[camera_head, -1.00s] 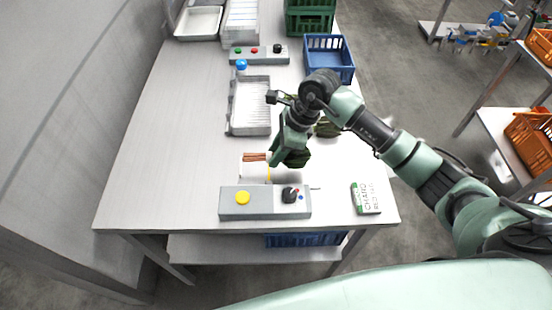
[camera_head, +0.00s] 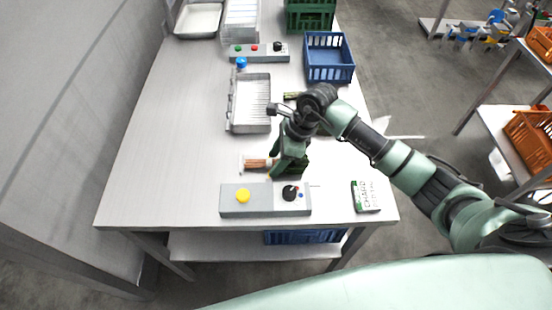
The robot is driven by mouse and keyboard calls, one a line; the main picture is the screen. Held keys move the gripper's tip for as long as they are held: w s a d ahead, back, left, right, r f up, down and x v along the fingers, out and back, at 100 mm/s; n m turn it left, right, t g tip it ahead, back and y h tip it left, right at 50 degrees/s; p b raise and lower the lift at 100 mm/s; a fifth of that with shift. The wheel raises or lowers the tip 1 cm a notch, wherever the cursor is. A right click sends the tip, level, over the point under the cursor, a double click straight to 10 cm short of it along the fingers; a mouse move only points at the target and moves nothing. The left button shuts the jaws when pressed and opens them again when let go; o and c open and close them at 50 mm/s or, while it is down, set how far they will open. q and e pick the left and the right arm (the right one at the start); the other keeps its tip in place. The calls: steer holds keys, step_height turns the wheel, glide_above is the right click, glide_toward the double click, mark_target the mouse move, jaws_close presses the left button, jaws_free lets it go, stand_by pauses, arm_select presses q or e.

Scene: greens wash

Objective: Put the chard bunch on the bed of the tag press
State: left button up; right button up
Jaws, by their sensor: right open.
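The chard bunch lies with its reddish stems (camera_head: 256,164) pointing left and its dark green leaves (camera_head: 297,167) to the right, partly hidden by my right gripper. It is just behind the grey control box (camera_head: 232,208) of the tag press, which has a yellow button and a black knob. The stems are over the pale bed area there; the bed is mostly hidden, and I cannot tell how fully the bunch rests on it. My right gripper (camera_head: 278,167) is open, its fingers pointing down at the chard bunch. My left gripper is out of view.
A green-and-white chard card (camera_head: 366,197) lies at the front right. A metal tray (camera_head: 232,112) stands behind the press, with a second control box (camera_head: 246,52) farther back. A blue crate (camera_head: 329,73) and a green crate (camera_head: 311,28) stand at the back right. The table's left side is clear.

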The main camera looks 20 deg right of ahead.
steer(key=shift+r, duration=0.2)
steer(key=shift+d+r, duration=0.2)
steer(key=shift+r, duration=0.05)
steer(key=b+v, duration=0.2)
steer(key=v, duration=0.9)
